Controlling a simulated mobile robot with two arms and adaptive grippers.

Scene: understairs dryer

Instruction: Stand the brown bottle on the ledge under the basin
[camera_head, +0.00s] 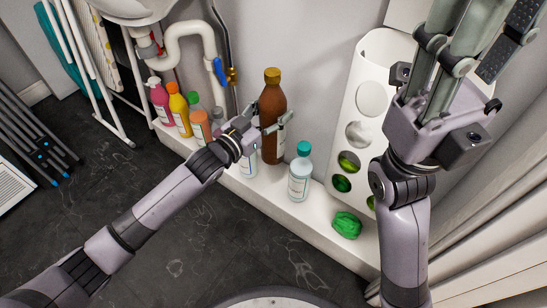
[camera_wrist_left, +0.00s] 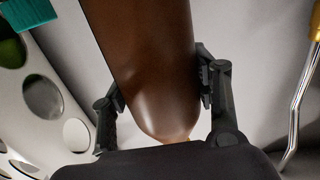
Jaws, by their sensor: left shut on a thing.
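The brown bottle (camera_head: 271,110) is upright, with its brown cap at the top and a pale label low on its right side. My left gripper (camera_head: 265,127) is shut on its body from the left. In the left wrist view the bottle (camera_wrist_left: 155,60) fills the space between both fingers (camera_wrist_left: 163,95). Its base appears over the white ledge (camera_head: 265,190); I cannot tell whether it touches. The basin (camera_head: 135,8) is at the top left, above the ledge's far end. My right gripper (camera_head: 475,35) is raised at the upper right, partly cut off.
Pink (camera_head: 160,101), yellow (camera_head: 180,110) and orange (camera_head: 200,125) bottles stand left on the ledge. A white teal-capped bottle (camera_head: 300,175) and a green crumpled thing (camera_head: 346,225) are to the right. A white holed holder (camera_head: 368,100) stands behind. Pipes (camera_head: 190,28) hang under the basin.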

